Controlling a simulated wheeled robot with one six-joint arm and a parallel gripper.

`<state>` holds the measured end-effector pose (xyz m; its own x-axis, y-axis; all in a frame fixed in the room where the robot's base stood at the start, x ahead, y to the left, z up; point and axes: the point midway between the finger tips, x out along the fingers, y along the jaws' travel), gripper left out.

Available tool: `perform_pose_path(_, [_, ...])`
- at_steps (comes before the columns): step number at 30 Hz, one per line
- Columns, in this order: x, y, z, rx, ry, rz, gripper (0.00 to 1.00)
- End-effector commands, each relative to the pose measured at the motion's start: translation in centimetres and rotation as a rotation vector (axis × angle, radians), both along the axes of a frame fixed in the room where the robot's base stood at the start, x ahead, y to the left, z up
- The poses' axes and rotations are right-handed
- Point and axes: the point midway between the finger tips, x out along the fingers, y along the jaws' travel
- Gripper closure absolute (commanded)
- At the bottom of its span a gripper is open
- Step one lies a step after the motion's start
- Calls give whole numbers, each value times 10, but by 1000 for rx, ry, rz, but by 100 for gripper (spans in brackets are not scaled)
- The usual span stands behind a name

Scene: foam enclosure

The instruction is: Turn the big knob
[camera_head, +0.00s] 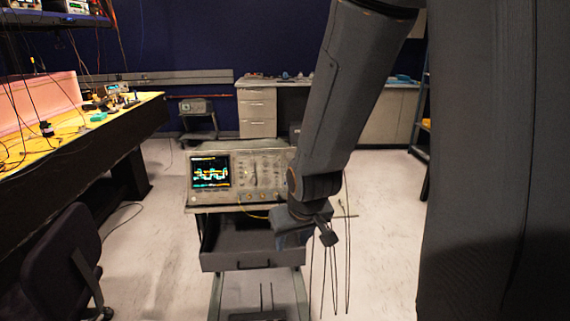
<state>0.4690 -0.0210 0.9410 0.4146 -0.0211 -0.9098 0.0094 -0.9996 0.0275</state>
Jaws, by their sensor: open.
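An oscilloscope (211,187) with a lit dark screen stands on a grey cart (215,209) in the middle of the view. Its front panel, right of the screen, carries several small knobs and buttons (249,172); they are too small to tell which is the big knob. My arm comes down from the upper right and covers the right end of the oscilloscope. My gripper (318,232) is at the arm's lower end, in front of the cart's right side and below the panel. It is open, and I see nothing held. Its fingers are dark and hard to make out.
Thin dark cables (323,275) hang below my gripper. The cart has an open drawer (247,259). A workbench (135,110) and a dark chair (55,260) are at the left. A desk with drawers (257,112) stands behind. Pale floor (150,240) is clear left of the cart.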

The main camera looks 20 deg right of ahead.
Motion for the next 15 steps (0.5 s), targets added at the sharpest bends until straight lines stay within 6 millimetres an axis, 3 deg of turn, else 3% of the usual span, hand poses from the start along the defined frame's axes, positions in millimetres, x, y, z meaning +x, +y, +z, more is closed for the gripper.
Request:
perform_pose_path(6, [86,-28,3,-47,-348,6,59])
perform_pose_path(12, [142,-54,29,-105,-673,10,59])
perform_pose_path(15, [159,-66,46,-139,-825,11,59])
